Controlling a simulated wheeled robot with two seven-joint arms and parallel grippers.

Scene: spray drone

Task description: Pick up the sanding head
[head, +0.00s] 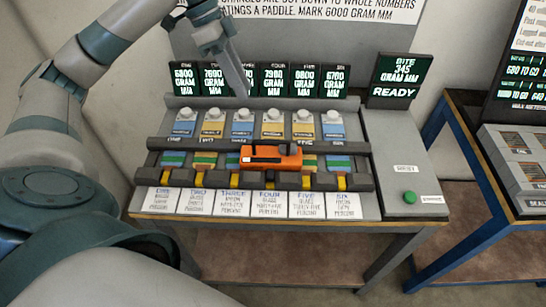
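An orange block-shaped tool (285,159), which looks like the sanding head, lies across the front dark rail of the bench fixture. It has a dark strip on top and a small light patch at its left end. My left gripper (245,92) reaches down from the upper left, above the back of the fixture, apart from the orange tool and behind it. Its fingers overlap in this view, so their gap cannot be judged. Nothing shows held in it. My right gripper is not in view.
The bench (385,208) holds a row of several stations with pale knobs, coloured blocks and white label cards. A READY screen (400,80) and a green button (409,197) are at right. A blue-framed table (480,215) stands further right.

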